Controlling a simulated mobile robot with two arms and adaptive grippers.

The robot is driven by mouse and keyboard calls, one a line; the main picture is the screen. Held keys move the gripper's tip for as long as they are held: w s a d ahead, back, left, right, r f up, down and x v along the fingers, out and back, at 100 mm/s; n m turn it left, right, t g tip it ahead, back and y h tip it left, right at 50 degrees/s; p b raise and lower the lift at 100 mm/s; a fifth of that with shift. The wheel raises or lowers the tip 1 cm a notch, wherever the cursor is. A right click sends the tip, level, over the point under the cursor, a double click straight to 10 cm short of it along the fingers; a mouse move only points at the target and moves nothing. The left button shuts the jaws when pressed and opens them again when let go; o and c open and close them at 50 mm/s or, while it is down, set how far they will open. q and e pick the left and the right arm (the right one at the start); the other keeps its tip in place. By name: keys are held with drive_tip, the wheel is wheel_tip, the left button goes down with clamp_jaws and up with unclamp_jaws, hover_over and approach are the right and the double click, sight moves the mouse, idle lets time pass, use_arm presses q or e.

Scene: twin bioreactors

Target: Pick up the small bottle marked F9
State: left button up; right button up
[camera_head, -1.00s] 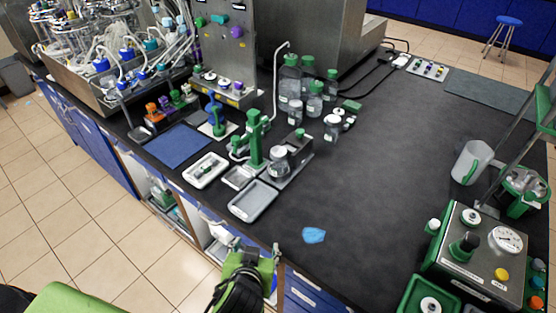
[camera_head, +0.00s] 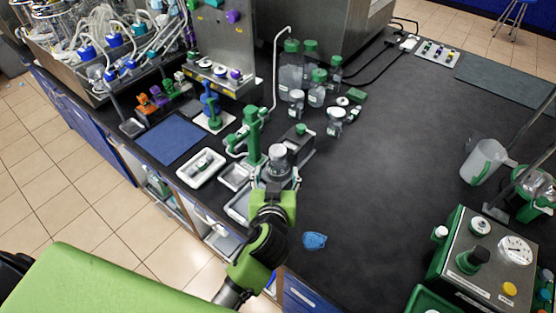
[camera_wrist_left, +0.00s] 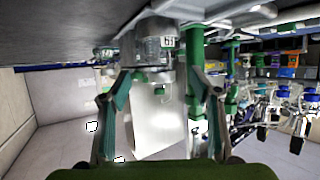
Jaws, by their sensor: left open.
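A small clear bottle (camera_head: 277,153) with a grey cap stands on the grey bench device (camera_head: 300,143) beside the green stand (camera_head: 253,135). In the left wrist view the bottle (camera_wrist_left: 153,46) is large and upside down, with a small white label whose mark I cannot read surely. My left gripper (camera_head: 276,180) is at the near side of the bottle, its jaws open. In the left wrist view the left gripper (camera_wrist_left: 160,92) has its fingers spread wide, with the bottle ahead between them. The gripper hides the bottle's lower part in the head view. My right gripper is not in view.
Other small bottles (camera_head: 335,122) and tall green-capped bottles (camera_head: 291,68) stand behind. A white tray (camera_head: 200,168) and a grey tray (camera_head: 237,207) lie near the front edge. The bench's middle right is clear.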

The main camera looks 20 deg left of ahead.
sight(278, 165)
use_arm(q)
drive_tip(key=shift+w+a+f, duration=0.2)
drive_tip(key=shift+w, duration=0.35)
drive_tip(key=shift+w+f, duration=0.15)
drive_tip(key=shift+w, duration=0.05)
drive_tip(key=p+x, duration=0.2)
drive_tip(key=x, duration=0.2)
drive_tip(key=shift+f, duration=0.25)
drive_tip(key=shift+w+a+f, duration=0.15)
drive_tip(key=shift+w+f, duration=0.1)
drive_tip(key=shift+w, duration=0.15)
drive_tip(key=shift+s, duration=0.1)
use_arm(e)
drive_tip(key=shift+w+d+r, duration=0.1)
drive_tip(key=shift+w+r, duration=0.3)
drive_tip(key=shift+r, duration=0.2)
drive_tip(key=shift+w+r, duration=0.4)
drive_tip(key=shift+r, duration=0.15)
use_arm(q)
drive_tip(key=c, duration=1.3)
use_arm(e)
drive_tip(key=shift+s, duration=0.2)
